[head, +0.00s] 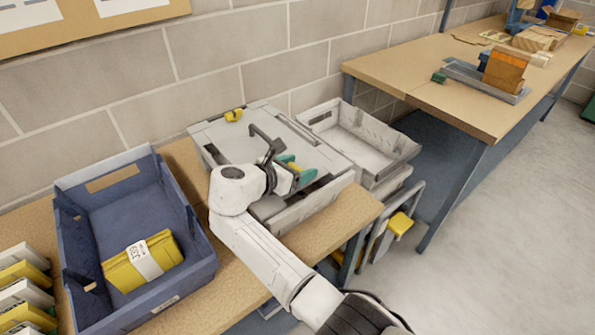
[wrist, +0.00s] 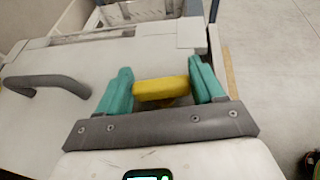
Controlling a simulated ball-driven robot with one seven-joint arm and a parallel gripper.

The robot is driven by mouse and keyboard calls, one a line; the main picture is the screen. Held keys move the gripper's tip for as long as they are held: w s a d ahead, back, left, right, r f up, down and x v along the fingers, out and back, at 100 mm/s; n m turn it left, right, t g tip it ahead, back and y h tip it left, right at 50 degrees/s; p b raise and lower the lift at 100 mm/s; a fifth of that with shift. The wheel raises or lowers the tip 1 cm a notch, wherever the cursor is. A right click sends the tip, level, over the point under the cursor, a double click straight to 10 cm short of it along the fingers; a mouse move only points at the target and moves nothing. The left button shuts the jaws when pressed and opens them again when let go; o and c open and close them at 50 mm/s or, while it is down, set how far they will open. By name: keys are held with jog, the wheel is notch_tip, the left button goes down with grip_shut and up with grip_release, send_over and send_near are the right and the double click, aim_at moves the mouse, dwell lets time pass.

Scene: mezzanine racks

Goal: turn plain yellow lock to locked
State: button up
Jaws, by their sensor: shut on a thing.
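A plain yellow lock (wrist: 160,88), a short bar-shaped knob, sits on the light grey lid between the two teal fingers of my gripper (wrist: 160,78). It lies crosswise, its ends at the fingers. My gripper is shut on it. In the head view my gripper (head: 296,172) is low over the near right part of the grey case (head: 235,148), and the lock there is mostly hidden by the fingers. A second yellow lock (head: 233,115), with a dark mark, is at the case's far left corner. I cannot tell the held lock's exact turn.
A dark handle (wrist: 48,84) rises from the lid beside my gripper. A blue bin (head: 190,245) with a yellow packet (head: 128,272) stands left. An empty grey tray (head: 350,140) is behind right. A wooden bench (head: 430,65) stands further right, with open floor in front.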

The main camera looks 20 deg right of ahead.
jog(key=shift+f+m+g+h+b, duration=0.1)
jog(key=shift+m+g+h+b, duration=0.2)
jog(key=shift+m+g+b, duration=0.45)
jog(key=shift+m+g, duration=0.25)
jog(key=shift+g, duration=0.1)
jog(key=o, duration=1.4)
jog(key=shift+o, duration=0.2)
jog(key=b+v, duration=0.1)
jog(key=v, duration=0.9)
jog(key=shift+s+a, duration=0.1)
jog(key=shift+a, duration=0.25)
